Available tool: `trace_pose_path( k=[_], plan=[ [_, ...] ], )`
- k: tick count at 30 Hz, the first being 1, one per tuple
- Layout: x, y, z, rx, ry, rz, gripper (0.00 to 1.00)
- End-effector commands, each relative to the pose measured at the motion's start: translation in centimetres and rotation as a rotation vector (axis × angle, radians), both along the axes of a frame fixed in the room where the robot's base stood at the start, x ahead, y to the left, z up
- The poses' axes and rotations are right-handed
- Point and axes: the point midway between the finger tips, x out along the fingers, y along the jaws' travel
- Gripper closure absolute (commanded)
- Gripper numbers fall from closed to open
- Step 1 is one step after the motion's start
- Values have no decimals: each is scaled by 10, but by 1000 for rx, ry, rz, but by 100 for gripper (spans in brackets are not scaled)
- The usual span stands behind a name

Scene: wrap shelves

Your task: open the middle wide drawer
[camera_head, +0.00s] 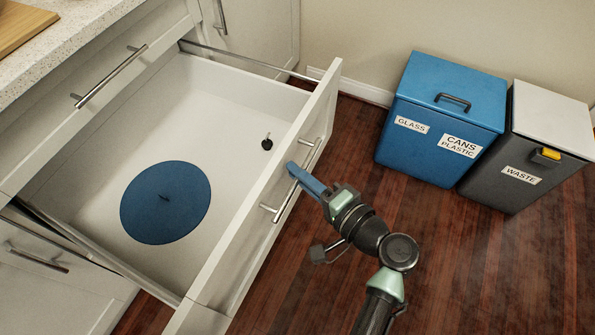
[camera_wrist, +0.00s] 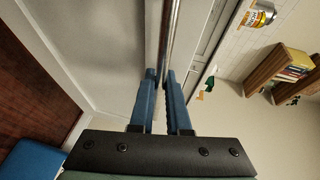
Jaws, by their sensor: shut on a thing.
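The middle wide drawer (camera_head: 253,229) is white and stands pulled well out from the cabinet in the head view. Its inside shows, with a round blue lid (camera_head: 150,215) and a small dark object (camera_head: 267,143) lying on the bottom. A metal bar handle (camera_head: 277,212) runs along its front. My gripper (camera_head: 292,168) is at this handle, coming from the right, and its blue fingers are shut on the bar. In the wrist view, the handle bar (camera_wrist: 169,40) runs between the two fingertips of my gripper (camera_wrist: 160,75).
A closed drawer with a bar handle (camera_head: 112,75) is above, under the speckled counter (camera_head: 65,40). A blue bin (camera_head: 430,125) and a grey waste bin (camera_head: 520,150) stand by the wall at right. Wooden floor (camera_head: 450,270) is clear in front of the drawer.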

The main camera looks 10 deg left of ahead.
Motion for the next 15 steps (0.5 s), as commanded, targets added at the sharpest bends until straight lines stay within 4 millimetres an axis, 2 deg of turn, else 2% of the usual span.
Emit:
trace_pose_path(
  k=[1, 2, 6, 7, 15],
  plan=[
    [0, 1, 0, -1, 1, 3, 100],
    [0, 1, 0, -1, 1, 3, 84],
    [0, 1, 0, 0, 0, 2, 58],
    [0, 1, 0, 0, 0, 2, 55],
    [0, 1, 0, 0, 0, 1, 55]
  ],
)
